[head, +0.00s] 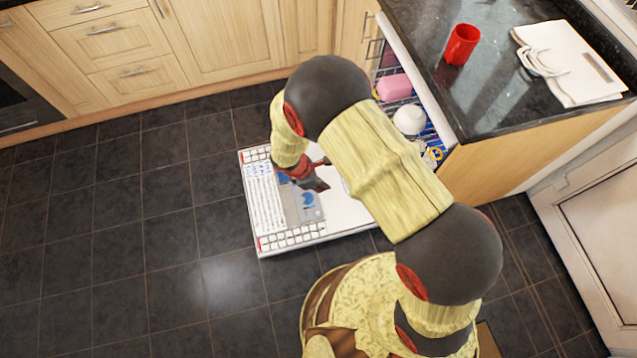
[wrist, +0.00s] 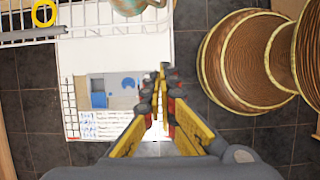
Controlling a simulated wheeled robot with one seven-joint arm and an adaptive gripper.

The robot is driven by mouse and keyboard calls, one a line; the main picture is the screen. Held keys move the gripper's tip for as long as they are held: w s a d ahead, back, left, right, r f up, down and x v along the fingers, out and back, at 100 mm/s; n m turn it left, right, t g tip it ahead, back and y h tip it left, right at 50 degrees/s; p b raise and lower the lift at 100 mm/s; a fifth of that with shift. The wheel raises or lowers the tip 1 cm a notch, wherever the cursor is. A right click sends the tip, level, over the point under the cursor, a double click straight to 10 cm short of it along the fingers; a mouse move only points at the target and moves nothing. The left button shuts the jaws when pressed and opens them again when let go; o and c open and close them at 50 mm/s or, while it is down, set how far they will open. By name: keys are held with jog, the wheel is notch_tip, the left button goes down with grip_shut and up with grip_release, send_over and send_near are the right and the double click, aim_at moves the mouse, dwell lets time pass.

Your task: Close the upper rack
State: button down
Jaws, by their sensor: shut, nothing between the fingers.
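The dishwasher stands under the granite counter, with its white door (head: 340,215) folded down flat over the floor. The upper rack (head: 428,136) juts out from under the counter edge and holds a pink item (head: 394,87), a white round item (head: 409,119) and a yellow ring (head: 436,153). My arm hides part of the rack. In the wrist view, the rack's front edge (wrist: 32,35) is at the upper left. My gripper (head: 314,180) is shut and empty above the open door, apart from the rack. Its fingertips meet in the wrist view (wrist: 163,76).
Wooden cabinets (head: 220,35) line the back wall. The tiled floor (head: 130,230) left of the door is clear.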

jog(key=w+d+f+b, duration=0.1)
jog(key=d+f+b, duration=0.1)
jog(key=d, duration=0.3)
jog(key=shift+w+f, duration=0.25)
jog(key=shift+f, duration=0.5)
jog(key=shift+d, duration=0.15)
